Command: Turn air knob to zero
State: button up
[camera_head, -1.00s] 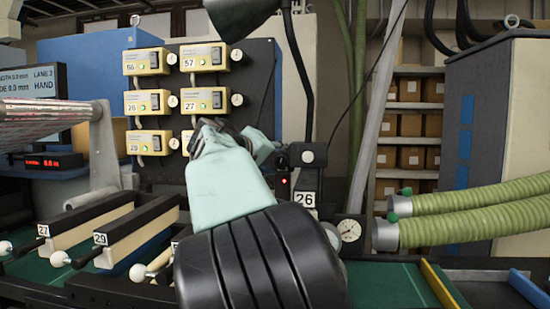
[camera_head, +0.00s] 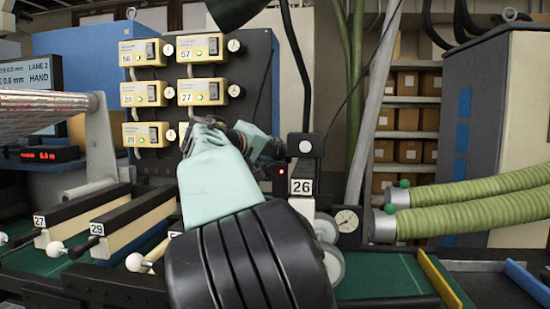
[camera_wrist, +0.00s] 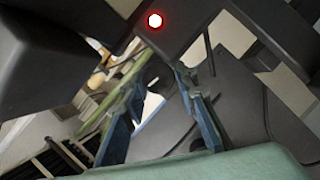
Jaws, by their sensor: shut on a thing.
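My gripper (camera_head: 262,143) has a pale teal body and dark fingers, and it reaches in beside the black unit marked 26 (camera_head: 302,187). The wrist view shows its two blue-grey fingers (camera_wrist: 162,84) on either side of a dark rounded part (camera_wrist: 158,74), which appears to be the air knob. The gripper is shut on this part. Its pointer and any scale cannot be made out. In the head view my gripper and arm hide the knob. A red light (camera_wrist: 154,20) glows on the dark housing close to the fingers.
A pressure gauge (camera_head: 346,220) sits below right of the unit. Yellow control boxes (camera_head: 143,93) with small dials stand behind on a dark panel. Green hoses (camera_head: 470,205) run at right. Green table (camera_head: 380,276) is clear in front.

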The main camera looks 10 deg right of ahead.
jog(key=shift+a+f+n+h+b, duration=0.1)
jog(key=shift+f+n+h+b, duration=0.3)
jog(key=shift+n+b, duration=0.35)
jog(key=shift+r+n, duration=0.3)
jog(key=shift+n, duration=0.05)
jog(key=o, duration=1.2)
jog(key=shift+c, duration=0.2)
jog(key=v, duration=1.2)
jog(key=shift+f, duration=0.25)
